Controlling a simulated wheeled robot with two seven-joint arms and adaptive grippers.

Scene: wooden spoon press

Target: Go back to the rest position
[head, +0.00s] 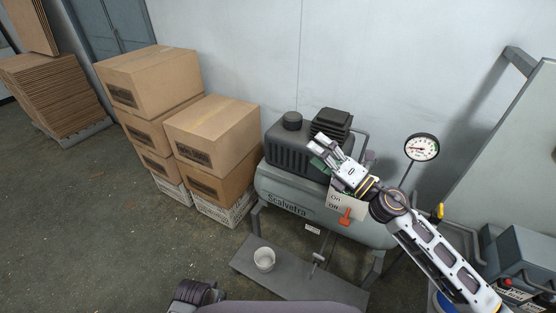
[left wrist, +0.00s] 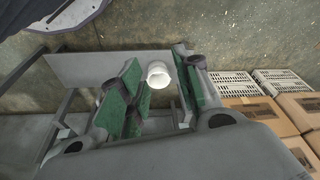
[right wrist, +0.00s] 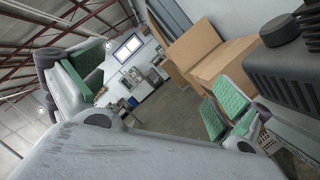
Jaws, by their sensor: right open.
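My right gripper (head: 325,151) is in front of the grey air compressor (head: 285,195), above its switch panel. In the right wrist view the right gripper (right wrist: 155,85) has its green-padded fingers wide apart, with nothing between them. The switch panel carries On and Off labels and an orange lever (head: 346,215), which points down near Off. My left gripper (left wrist: 157,80) shows in the left wrist view with a gap between its green pads. A white cup (left wrist: 158,74) appears in that gap, beyond the fingers. The left fingers are not visible in the head view.
The cup stands on a grey plate (head: 250,278) under the compressor. Cardboard boxes (head: 212,130) are stacked left of it. A round gauge (head: 421,148) rises right of my right gripper. Grey equipment (head: 525,255) stands at the lower right. The floor (head: 110,235) at left is clear.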

